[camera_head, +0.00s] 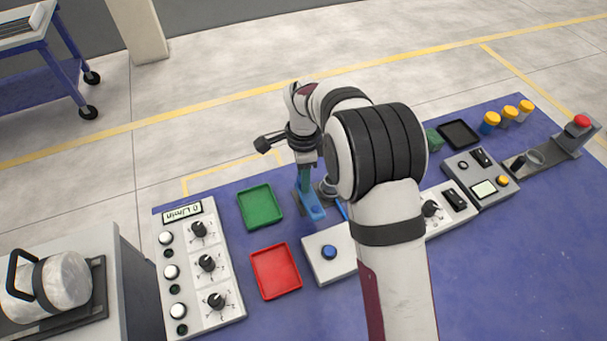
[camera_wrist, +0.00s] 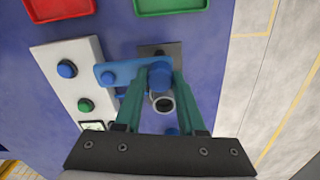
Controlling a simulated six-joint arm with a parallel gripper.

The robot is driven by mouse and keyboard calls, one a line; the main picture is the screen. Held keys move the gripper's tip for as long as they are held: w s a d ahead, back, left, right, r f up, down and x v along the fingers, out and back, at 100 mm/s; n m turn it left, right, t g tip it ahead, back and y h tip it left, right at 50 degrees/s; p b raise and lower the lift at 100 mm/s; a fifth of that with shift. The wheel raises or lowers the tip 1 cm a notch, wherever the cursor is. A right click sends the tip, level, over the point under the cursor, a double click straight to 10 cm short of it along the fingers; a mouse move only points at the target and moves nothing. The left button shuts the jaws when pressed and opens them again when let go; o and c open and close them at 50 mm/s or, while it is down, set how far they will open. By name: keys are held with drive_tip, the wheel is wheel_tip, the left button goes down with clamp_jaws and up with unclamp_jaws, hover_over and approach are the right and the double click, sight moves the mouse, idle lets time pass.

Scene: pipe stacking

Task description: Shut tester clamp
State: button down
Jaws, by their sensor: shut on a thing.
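The tester clamp shows a blue arm (camera_wrist: 118,73) with a round blue end (camera_wrist: 160,75) on a dark base plate (camera_wrist: 172,50) in the wrist view. My gripper (camera_wrist: 160,80) has its green fingers on both sides of the blue round end and is shut on it. A grey ring-like pipe end (camera_wrist: 162,103) shows between the fingers, just below the blue end. In the head view, the blue clamp (camera_head: 315,212) stands in the middle of the bench under my gripper (camera_head: 306,184). My arm hides part of the clamp's surroundings there.
A green tray (camera_head: 260,207) and a red tray (camera_head: 275,271) lie left of the clamp. A box with a blue button (camera_head: 329,252) is close in front. A panel with several knobs (camera_head: 204,265) stands at left. Several yellow-capped jars (camera_head: 508,113) stand at back right.

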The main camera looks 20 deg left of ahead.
idle(0.6)
drive_tip(key=n, duration=0.8)
drive_tip(key=shift+n, duration=0.4)
drive_tip(key=n, duration=0.4)
drive_tip(key=shift+n, duration=2.5)
drive_tip(key=c, duration=0.5)
unclamp_jaws()
